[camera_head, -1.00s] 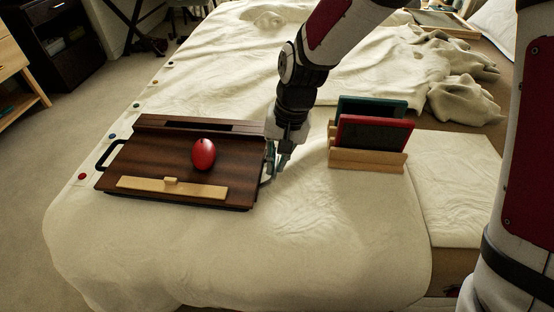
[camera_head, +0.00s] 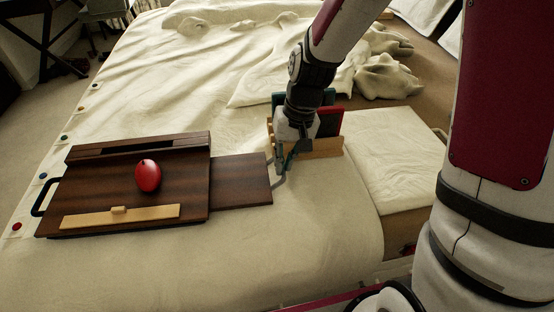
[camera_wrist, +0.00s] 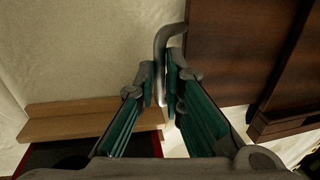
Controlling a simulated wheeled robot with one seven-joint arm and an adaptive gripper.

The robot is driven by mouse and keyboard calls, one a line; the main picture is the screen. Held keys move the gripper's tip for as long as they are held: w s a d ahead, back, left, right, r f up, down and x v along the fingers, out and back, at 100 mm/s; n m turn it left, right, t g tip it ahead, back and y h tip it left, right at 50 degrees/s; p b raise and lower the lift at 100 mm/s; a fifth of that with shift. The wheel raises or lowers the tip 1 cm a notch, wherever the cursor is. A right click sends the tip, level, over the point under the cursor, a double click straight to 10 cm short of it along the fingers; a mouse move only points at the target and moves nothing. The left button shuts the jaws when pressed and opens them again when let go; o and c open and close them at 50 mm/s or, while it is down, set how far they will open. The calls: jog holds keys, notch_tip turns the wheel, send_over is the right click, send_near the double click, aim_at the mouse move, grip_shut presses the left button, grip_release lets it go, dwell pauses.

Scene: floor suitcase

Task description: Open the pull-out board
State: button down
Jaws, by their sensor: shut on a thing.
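A dark brown wooden case (camera_head: 190,212) lies on the bed. Its brown pull-out board (camera_head: 240,181) sticks out from the case's right side, and it shows at the right of the wrist view (camera_wrist: 228,50). A grey bar handle (camera_head: 280,181) is on the board's outer end; in the wrist view the handle (camera_wrist: 163,38) runs down between my fingers. My gripper (camera_head: 287,160) is shut on this handle, with its green-padded fingers (camera_wrist: 165,82) on either side. Part of the handle is hidden by the fingers.
A red egg-shaped object (camera_head: 148,176) and a pale wooden strip (camera_head: 90,219) are on the case. A wooden rack (camera_head: 322,149) with a red-framed and a green-framed slate stands close behind my gripper. The bed (camera_head: 240,250) in front is clear.

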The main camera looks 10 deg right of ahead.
jog(key=shift+d, duration=0.1)
jog(key=c, duration=1.7)
grip_release()
jog(key=r, duration=0.4)
jog(key=d+r, duration=0.1)
jog(key=r, duration=0.3)
jog(key=d+r, duration=0.1)
jog(key=r, duration=0.2)
jog(key=shift+s+d+r, duration=0.1)
jog(key=shift+r, duration=0.3)
jog(key=s+d+r+h, duration=0.1)
jog(key=s+d+r, duration=0.1)
jog(key=s, duration=0.7)
jog(key=s+d+r, duration=0.1)
jog(key=s+r, duration=0.2)
jog(key=s, duration=0.7)
jog(key=s+d+r+h, duration=0.1)
jog(key=s+d+r, duration=0.1)
jog(key=s, duration=0.7)
notch_tip(320, 180, up, 24)
jog(key=t+p, duration=0.2)
jog(key=p, duration=0.9)
jog(key=t+p, duration=0.2)
jog(key=p, duration=0.9)
jog(key=shift+w+d+f+n, duration=0.1)
jog(key=shift+f+n, duration=0.1)
jog(key=shift+n, duration=0.1)
